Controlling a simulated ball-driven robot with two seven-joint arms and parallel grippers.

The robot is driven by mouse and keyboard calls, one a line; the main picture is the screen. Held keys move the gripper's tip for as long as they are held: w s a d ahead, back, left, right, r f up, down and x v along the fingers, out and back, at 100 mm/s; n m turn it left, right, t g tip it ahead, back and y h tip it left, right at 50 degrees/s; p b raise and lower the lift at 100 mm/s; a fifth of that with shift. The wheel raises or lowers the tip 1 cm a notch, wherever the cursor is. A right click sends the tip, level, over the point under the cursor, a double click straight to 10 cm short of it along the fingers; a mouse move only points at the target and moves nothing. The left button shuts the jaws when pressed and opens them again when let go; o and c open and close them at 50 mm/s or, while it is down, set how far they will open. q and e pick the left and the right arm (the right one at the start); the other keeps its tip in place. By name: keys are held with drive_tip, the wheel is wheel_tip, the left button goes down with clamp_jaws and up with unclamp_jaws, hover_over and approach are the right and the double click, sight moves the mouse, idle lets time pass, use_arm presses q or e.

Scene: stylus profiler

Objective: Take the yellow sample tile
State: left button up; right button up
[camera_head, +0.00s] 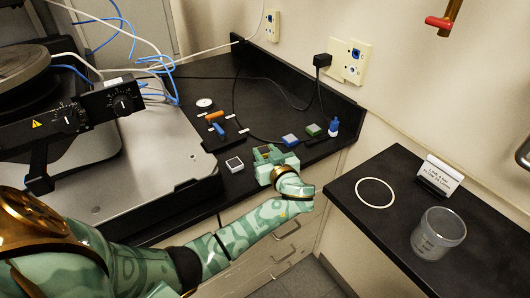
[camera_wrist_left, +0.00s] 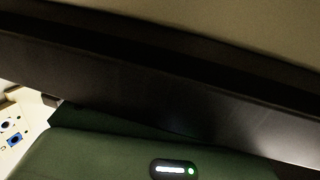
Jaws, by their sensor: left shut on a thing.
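My left gripper (camera_head: 265,152) reaches over the black bench and is low, at bench-top height, in the row of small tiles. It is shut at the yellow sample tile's place in the row, between a pale tile and a blue tile. The yellow tile is mostly hidden by the fingers, and I cannot tell whether it is clear of the bench. In the left wrist view, the gripper's green housing fills the bottom and the fingertips do not show clearly. My right gripper is not in view.
The pale tile (camera_head: 234,164) lies left of the gripper. A large instrument (camera_head: 140,160) stands at left. A beaker (camera_head: 438,234) and white ring (camera_head: 375,192) are on the right counter.

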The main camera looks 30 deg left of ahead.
sight(266, 153)
use_arm(q)
drive_tip(key=shift+r, duration=0.35)
wheel_tip(266, 153, up, 3)
drive_tip(key=shift+f+p, duration=0.1)
drive_tip(key=shift+p, duration=0.25)
drive_tip(key=s+r+p, duration=0.1)
drive_tip(key=s+r, duration=0.3)
drive_tip(key=s, duration=0.3)
drive_tip(key=s+d+r+p, duration=0.1)
drive_tip(key=s+r+p, duration=0.1)
drive_tip(key=s+r, duration=0.3)
drive_tip(key=shift+s+d+r, duration=0.25)
drive_tip(key=shift+s+d, duration=0.05)
drive_tip(key=shift+s, duration=0.65)
drive_tip(key=shift+o, duration=0.2)
